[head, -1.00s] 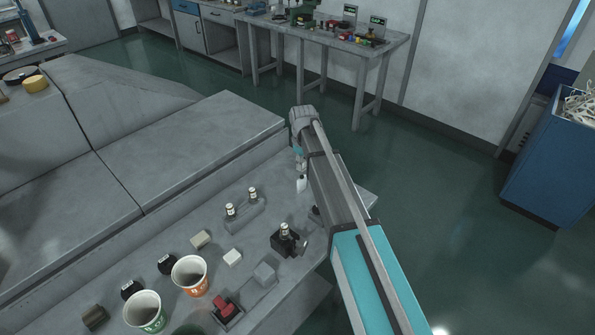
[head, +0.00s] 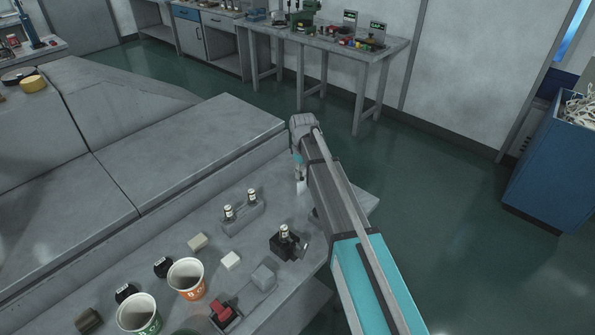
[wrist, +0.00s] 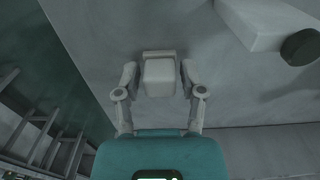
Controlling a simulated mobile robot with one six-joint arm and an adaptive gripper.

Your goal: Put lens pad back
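My gripper (wrist: 159,78) points down over the right part of the workbench. In the wrist view its two fingers stand apart, open, one on each side of a small pale block (wrist: 159,76). Narrow gaps seem to show between block and fingers. The block looks like the lens pad, and a second pale piece shows just behind it. In the head view a whitish piece (head: 300,187) shows beneath my gripper, partly hidden by the arm.
Left of my arm stand a grey holder (head: 243,217) with two small bottles, a dark fixture (head: 284,244), a white block (head: 230,260), a grey block (head: 263,278), a red piece (head: 221,308) and two paper cups (head: 187,279). In the wrist view a pale block (wrist: 264,22) lies upper right.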

